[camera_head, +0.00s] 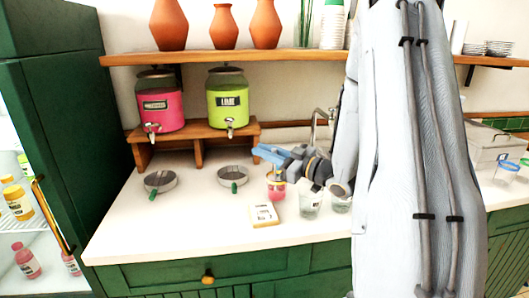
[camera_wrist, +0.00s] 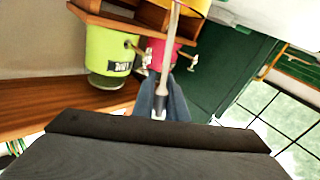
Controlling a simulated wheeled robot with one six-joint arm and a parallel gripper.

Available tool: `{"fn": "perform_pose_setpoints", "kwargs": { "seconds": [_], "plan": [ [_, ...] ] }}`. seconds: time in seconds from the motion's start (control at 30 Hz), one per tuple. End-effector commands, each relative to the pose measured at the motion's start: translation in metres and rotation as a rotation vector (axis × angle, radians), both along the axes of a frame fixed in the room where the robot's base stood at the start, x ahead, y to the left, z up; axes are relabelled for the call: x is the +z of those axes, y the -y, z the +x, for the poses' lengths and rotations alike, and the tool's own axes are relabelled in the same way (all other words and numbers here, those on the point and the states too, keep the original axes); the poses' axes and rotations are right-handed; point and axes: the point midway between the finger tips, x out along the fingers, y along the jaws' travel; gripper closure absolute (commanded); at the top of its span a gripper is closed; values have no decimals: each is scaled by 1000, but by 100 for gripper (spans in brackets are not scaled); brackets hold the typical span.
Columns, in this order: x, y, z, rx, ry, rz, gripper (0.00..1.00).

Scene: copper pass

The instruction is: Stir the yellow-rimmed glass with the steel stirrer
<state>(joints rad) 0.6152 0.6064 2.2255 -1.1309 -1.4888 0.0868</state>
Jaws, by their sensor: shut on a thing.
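My gripper (camera_head: 268,154) is shut on the steel stirrer, above the counter and pointing left in the head view. In the head view a small glass with pink contents (camera_head: 276,188) stands just below my fingers. It seems to be the yellow-rimmed glass, though its rim colour is unclear. I cannot tell whether the stirrer tip is inside it.
Two clear glasses (camera_head: 310,206) (camera_head: 341,202) stand close to the right. A framed card (camera_head: 264,215) lies in front. Two strainers (camera_head: 160,182) (camera_head: 233,177) lie left. Pink (camera_head: 160,102) and lime (camera_head: 228,100) dispensers stand behind on a wooden stand. The front left counter is clear.

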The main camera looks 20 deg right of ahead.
Motion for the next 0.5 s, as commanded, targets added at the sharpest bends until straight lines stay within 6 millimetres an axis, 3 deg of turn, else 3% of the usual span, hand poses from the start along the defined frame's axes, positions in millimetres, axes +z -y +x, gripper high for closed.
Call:
{"fn": "perform_pose_setpoints", "kwargs": {
  "seconds": [0.5],
  "plan": [
    [40, -5, -6, -1, 0, 0, 100]
  ]
}}
